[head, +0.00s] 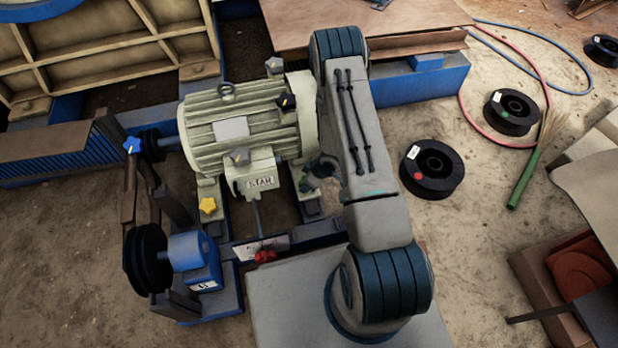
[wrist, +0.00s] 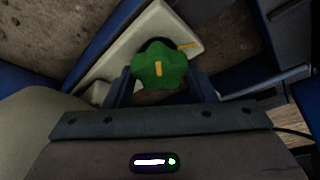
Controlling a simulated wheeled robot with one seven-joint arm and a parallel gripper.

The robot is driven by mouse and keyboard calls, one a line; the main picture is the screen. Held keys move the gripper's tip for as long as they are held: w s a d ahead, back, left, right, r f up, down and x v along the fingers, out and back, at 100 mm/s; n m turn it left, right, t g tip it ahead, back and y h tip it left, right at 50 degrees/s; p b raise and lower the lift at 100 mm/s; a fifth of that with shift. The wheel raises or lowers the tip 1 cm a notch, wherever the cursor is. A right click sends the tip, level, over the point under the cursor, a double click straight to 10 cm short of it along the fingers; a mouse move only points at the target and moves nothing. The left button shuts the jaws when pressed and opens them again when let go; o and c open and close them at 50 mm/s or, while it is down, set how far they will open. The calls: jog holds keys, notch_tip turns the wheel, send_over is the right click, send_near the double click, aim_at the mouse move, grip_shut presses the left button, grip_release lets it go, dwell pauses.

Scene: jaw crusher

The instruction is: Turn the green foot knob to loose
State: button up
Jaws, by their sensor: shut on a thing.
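The green foot knob (wrist: 158,68) shows in the wrist view, star-shaped, with a yellow pointer mark on its top. It sits on a pale motor foot (wrist: 178,24), where a second yellow mark (wrist: 188,45) lies just right of and above the knob. The knob's pointer is upright in the picture and does not point at that mark. My gripper (wrist: 160,92) is shut on the knob, one finger on each side.
A yellow knob (head: 208,205), a blue knob (head: 132,145) and a red knob (head: 265,256) stand around the motor. Dark pulleys (head: 148,258) lie at the left. Cable reels (head: 432,168) and a green-handled broom (head: 524,178) lie on the floor at right.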

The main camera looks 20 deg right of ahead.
jog(key=shift+n, duration=0.3)
dwell(0.4)
jog(key=o, duration=1)
jog(key=p+v, duration=0.6)
jog(key=v, duration=0.7)
jog(key=shift+d+r, duration=0.15)
jog(key=shift+r, duration=0.25)
jog(key=shift+w, duration=0.1)
